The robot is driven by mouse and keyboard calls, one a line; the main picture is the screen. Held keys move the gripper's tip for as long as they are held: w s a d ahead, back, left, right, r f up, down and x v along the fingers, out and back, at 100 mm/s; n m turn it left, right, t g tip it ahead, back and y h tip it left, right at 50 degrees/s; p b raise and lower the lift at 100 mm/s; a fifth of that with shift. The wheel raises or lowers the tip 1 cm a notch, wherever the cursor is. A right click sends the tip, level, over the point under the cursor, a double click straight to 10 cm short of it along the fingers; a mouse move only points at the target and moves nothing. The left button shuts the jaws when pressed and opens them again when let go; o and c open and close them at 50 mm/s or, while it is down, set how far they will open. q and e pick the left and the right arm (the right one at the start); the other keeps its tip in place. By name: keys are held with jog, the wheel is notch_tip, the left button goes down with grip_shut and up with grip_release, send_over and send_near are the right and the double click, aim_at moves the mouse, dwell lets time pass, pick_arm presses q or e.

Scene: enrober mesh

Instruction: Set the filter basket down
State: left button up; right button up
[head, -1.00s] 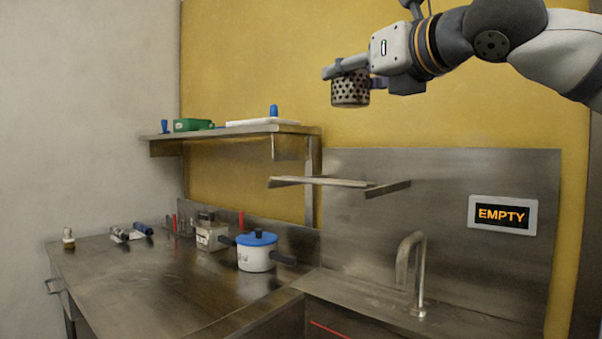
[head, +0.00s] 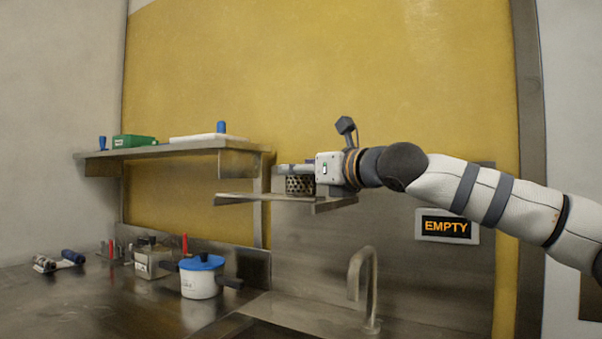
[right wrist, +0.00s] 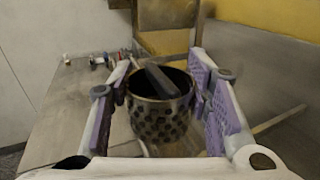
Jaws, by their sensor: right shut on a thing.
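The filter basket (head: 300,186) is a dark, perforated metal cup, upright, with its open top up. My right gripper (head: 297,170) is shut on it and holds it just over the small metal wall shelf (head: 240,199). I cannot tell whether the basket's bottom touches the shelf. In the right wrist view the basket (right wrist: 160,118) sits between the purple-padded fingers of the gripper (right wrist: 160,100), with a dark bar across its mouth. My left gripper is not in view.
The sink tap (head: 362,285) stands below the shelf. An EMPTY sign (head: 446,227) hangs on the steel backsplash behind my right arm. A blue-lidded pot (head: 201,277) and a metal canister (head: 150,260) stand on the counter. A higher shelf (head: 160,150) holds a green box (head: 134,141).

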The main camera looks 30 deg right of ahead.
jog(key=shift+f, duration=0.1)
jog(key=o, duration=1.4)
jog(key=shift+r, duration=0.25)
jog(key=s+d, duration=0.1)
jog(key=s, duration=1.1)
jog(key=shift+d+p, duration=0.35)
jog(key=shift+p, duration=0.05)
jog(key=shift+f, duration=0.15)
